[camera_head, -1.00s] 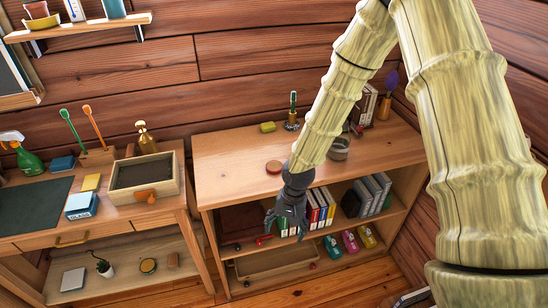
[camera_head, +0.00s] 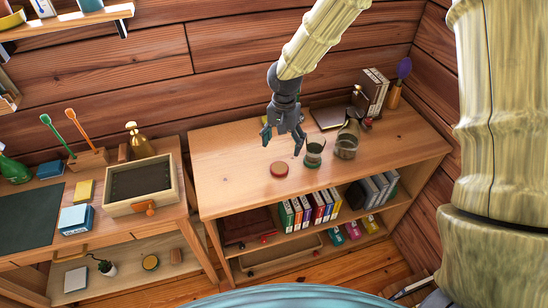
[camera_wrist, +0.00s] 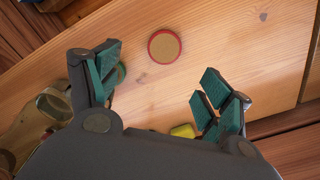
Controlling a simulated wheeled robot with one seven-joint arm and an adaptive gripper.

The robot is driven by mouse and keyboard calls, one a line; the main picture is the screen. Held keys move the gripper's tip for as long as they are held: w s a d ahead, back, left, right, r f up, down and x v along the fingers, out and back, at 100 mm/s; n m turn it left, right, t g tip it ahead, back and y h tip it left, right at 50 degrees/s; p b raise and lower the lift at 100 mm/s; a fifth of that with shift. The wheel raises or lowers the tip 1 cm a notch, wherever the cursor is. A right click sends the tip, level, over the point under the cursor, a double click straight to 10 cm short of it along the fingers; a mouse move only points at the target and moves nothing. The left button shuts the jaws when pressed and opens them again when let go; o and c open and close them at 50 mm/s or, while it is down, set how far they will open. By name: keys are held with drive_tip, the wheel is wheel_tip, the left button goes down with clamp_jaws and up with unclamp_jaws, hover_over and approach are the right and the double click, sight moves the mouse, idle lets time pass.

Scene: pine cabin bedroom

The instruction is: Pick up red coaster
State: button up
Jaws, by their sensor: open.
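The red coaster (camera_head: 279,169) is a small round disc with a red rim and tan top. It lies flat on the wooden shelf top (camera_head: 228,170), near its front edge. In the wrist view the red coaster (camera_wrist: 164,46) lies beyond my fingertips, between their lines, on bare wood. My gripper (camera_head: 282,143) is open and empty, above the shelf top and just behind the coaster in the head view. Its green-padded fingers (camera_wrist: 158,82) are spread wide in the wrist view. Nothing hides the coaster.
A dark green cup-like item (camera_head: 314,155) stands right of the coaster, close to my gripper. A grey pot (camera_head: 346,146) stands beside it. Books (camera_head: 370,92) and a vase (camera_head: 394,97) stand at the back right. The shelf top left of the coaster is clear.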

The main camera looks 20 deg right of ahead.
drive_tip(key=p, duration=0.1)
hover_over(280, 168)
drive_tip(key=f, duration=0.5)
drive_tip(key=shift+w+d+f, duration=0.15)
drive_tip(key=shift+w+d, duration=0.05)
drive_tip(key=shift+w, duration=0.15)
drive_tip(key=shift+s+f, duration=0.2)
drive_tip(key=shift+f, duration=0.1)
drive_tip(key=shift+a+f+p, duration=0.25)
drive_tip(key=shift+f+p, duration=0.65)
drive_tip(key=shift+f, duration=0.25)
drive_tip(key=shift+f+p, duration=0.3)
drive_tip(key=shift+f, duration=0.95)
drive_tip(key=c, duration=1.1)
